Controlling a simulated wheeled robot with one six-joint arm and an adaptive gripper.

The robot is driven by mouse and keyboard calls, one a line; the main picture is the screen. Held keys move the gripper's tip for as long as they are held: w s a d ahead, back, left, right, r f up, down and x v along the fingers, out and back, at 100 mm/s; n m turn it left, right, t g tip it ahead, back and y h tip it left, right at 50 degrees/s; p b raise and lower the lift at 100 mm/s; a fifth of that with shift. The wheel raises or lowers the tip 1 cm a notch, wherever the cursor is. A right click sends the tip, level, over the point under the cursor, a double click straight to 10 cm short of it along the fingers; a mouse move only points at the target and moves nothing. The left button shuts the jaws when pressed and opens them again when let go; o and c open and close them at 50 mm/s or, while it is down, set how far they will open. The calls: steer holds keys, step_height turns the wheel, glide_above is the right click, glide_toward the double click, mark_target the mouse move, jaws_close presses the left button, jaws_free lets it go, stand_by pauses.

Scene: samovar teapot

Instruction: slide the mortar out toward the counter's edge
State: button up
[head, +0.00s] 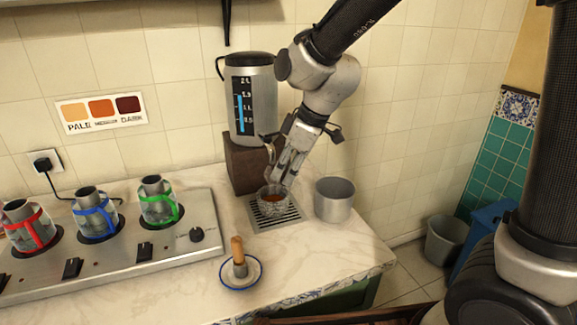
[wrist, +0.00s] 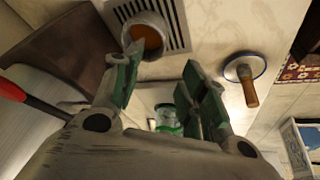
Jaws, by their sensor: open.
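I cannot clearly identify a mortar. The nearest candidates are a small grey cup (head: 272,203) of orange-brown liquid on a slotted drip tray (head: 257,220), and a plain grey pot (head: 335,203) to its right. The cup also shows in the wrist view (wrist: 146,36), by the tip of one finger. A wooden-handled tool (head: 238,254) stands on a blue-rimmed saucer (head: 227,277) nearer the counter's front edge. My gripper (head: 282,178) points down at the cup's rim, open and empty. In the wrist view its fingers (wrist: 163,60) are apart. I cannot tell whether they touch the cup.
A dispenser (head: 249,110) with a blue gauge stands on a dark block (head: 245,165) behind the cup. Several banded jugs sit on a steel burner plate (head: 150,255) at left. The counter (head: 318,250) is clear between the tray and its front right edge.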

mark_target(272, 203)
steer(key=x, duration=1.1)
steer(key=shift+a+f, duration=0.1)
steer(key=shift+f, duration=0.3)
steer(key=shift+c, duration=0.2)
jaws_close()
